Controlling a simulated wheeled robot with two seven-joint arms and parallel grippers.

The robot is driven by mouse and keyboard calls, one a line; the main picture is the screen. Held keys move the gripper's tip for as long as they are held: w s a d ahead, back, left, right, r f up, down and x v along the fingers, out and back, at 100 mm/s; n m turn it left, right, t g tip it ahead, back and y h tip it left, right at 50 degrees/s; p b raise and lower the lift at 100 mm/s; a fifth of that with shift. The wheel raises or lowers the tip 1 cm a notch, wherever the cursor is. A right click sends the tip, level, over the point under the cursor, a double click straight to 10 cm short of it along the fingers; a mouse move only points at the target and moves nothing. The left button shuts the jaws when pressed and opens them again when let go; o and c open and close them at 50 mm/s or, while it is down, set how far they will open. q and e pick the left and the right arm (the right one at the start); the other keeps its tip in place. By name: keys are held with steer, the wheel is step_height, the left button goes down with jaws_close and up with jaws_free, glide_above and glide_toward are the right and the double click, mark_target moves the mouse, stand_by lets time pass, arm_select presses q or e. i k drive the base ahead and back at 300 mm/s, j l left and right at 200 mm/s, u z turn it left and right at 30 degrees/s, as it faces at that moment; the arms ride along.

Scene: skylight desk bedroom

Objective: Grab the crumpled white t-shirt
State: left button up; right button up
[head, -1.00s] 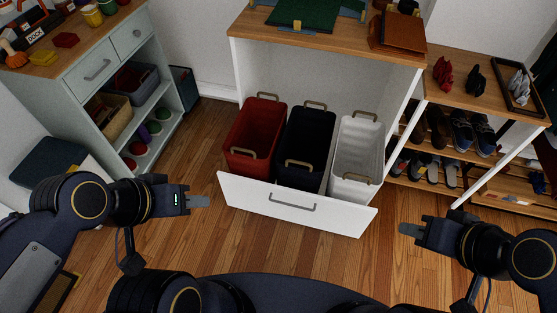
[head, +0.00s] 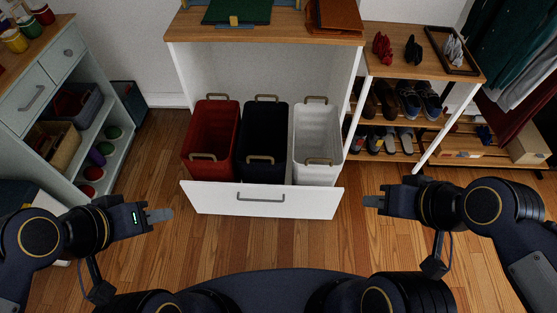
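I cannot make out a crumpled white t-shirt in the head view. My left gripper (head: 160,215) hangs over the wooden floor, left of the pulled-out white drawer front. My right gripper (head: 373,201) is over the floor to the right of that drawer front. Both grippers are seen side-on, so the gap between their fingers does not show. Nothing visible hangs from either one.
The open drawer (head: 225,203) holds a red bin (head: 208,169), a dark bin (head: 262,170) and a white bin (head: 316,172). A shoe rack (head: 398,139) and hanging clothes (head: 512,60) stand at right. A pale cabinet (head: 50,95) is at left. Floor before the drawer is clear.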

mark_target(451, 47)
steer(key=z, duration=1.35)
steer(key=i+l+z, duration=0.55)
steer(key=i+l, duration=0.15)
steer(key=i, duration=0.3)
steer(key=i+l+u, duration=0.1)
steer(key=i, duration=0.35)
steer(key=i+j+u, duration=0.1)
steer(key=i+u, duration=0.5)
steer(key=u, duration=0.2)
steer(key=i+l+u, duration=0.1)
steer(key=i+u, duration=0.25)
steer(key=i+j+u, duration=0.15)
steer(key=i+u, duration=0.2)
steer(key=i, duration=0.25)
